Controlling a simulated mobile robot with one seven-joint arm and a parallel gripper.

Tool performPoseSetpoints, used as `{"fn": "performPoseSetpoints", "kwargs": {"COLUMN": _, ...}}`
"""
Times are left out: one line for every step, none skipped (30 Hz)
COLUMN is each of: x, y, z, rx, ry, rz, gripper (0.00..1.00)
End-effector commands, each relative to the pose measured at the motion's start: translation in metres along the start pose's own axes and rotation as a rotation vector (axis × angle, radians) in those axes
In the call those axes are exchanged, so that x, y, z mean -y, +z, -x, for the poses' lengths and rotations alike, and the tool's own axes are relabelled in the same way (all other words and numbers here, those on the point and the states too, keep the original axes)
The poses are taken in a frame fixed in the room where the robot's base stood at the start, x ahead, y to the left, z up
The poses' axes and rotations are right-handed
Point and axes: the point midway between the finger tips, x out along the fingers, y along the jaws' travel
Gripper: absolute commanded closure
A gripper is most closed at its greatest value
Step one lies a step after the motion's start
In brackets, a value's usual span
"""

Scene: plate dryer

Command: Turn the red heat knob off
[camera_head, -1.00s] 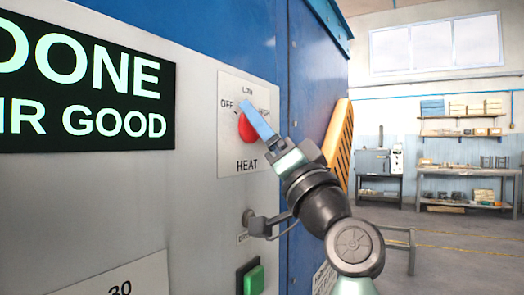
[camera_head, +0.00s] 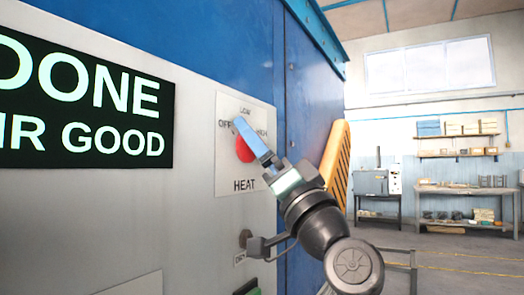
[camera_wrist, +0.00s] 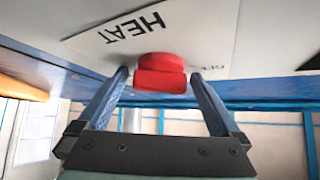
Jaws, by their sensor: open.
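The red heat knob (camera_head: 244,152) is on a white label plate (camera_head: 228,180) marked OFF, LOW, HIGH and HEAT, on the grey machine front. My gripper (camera_head: 240,124) is at the knob, and one blue finger crosses in front of its upper part. In the wrist view my gripper (camera_wrist: 160,76) is open, with one blue finger on each side of the red knob (camera_wrist: 160,82). Small gaps show between knob and fingers there. Which mark the knob points to cannot be told.
A black display (camera_head: 85,105) reading DONE is left of the plate. A metal latch or handle (camera_head: 258,246) and the top of a green button (camera_head: 247,288) are below it. An orange slatted part (camera_head: 337,165) stands behind my wrist. Shelves and a workbench (camera_head: 465,190) are far back.

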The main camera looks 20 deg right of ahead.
Motion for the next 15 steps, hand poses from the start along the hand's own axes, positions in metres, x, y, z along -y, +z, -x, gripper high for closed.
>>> {"fn": "performPoseSetpoints", "kwargs": {"x": 0.0, "y": 0.0, "z": 0.002, "rx": 0.0, "ry": 0.001, "rz": 0.0, "gripper": 0.0}}
{"fn": "performPoseSetpoints", "kwargs": {"x": -0.001, "y": 0.0, "z": 0.003, "rx": 0.0, "ry": 0.001, "rz": 0.0, "gripper": 0.0}}
{"fn": "performPoseSetpoints", "kwargs": {"x": -0.001, "y": 0.0, "z": 0.006, "rx": -0.001, "ry": 0.001, "rz": 0.0, "gripper": 0.0}}
{"fn": "performPoseSetpoints", "kwargs": {"x": -0.001, "y": 0.0, "z": 0.009, "rx": -0.001, "ry": 0.001, "rz": 0.0, "gripper": 0.0}}
{"fn": "performPoseSetpoints", "kwargs": {"x": -0.001, "y": 0.0, "z": 0.013, "rx": -0.001, "ry": 0.001, "rz": 0.0, "gripper": 0.0}}
{"fn": "performPoseSetpoints", "kwargs": {"x": -0.001, "y": 0.0, "z": 0.019, "rx": -0.002, "ry": 0.001, "rz": 0.001, "gripper": 0.0}}
{"fn": "performPoseSetpoints", "kwargs": {"x": -0.001, "y": 0.0, "z": 0.024, "rx": -0.001, "ry": 0.002, "rz": 0.0, "gripper": 0.0}}
{"fn": "performPoseSetpoints", "kwargs": {"x": -0.001, "y": 0.0, "z": 0.03, "rx": -0.001, "ry": 0.002, "rz": 0.001, "gripper": 0.0}}
{"fn": "performPoseSetpoints", "kwargs": {"x": -0.002, "y": 0.0, "z": 0.039, "rx": -0.002, "ry": 0.003, "rz": 0.0, "gripper": 0.0}}
{"fn": "performPoseSetpoints", "kwargs": {"x": -0.002, "y": 0.0, "z": 0.046, "rx": -0.002, "ry": 0.004, "rz": 0.0, "gripper": 0.0}}
{"fn": "performPoseSetpoints", "kwargs": {"x": -0.002, "y": 0.0, "z": 0.053, "rx": -0.002, "ry": 0.004, "rz": 0.001, "gripper": 0.0}}
{"fn": "performPoseSetpoints", "kwargs": {"x": -0.002, "y": 0.001, "z": 0.063, "rx": -0.001, "ry": 0.004, "rz": 0.001, "gripper": 0.0}}
{"fn": "performPoseSetpoints", "kwargs": {"x": -0.002, "y": 0.0, "z": 0.07, "rx": -0.001, "ry": 0.004, "rz": 0.001, "gripper": 0.0}}
{"fn": "performPoseSetpoints", "kwargs": {"x": -0.002, "y": 0.001, "z": 0.076, "rx": -0.001, "ry": 0.004, "rz": 0.0, "gripper": 0.0}}
{"fn": "performPoseSetpoints", "kwargs": {"x": -0.002, "y": 0.0, "z": 0.085, "rx": -0.001, "ry": 0.004, "rz": 0.001, "gripper": 0.0}}
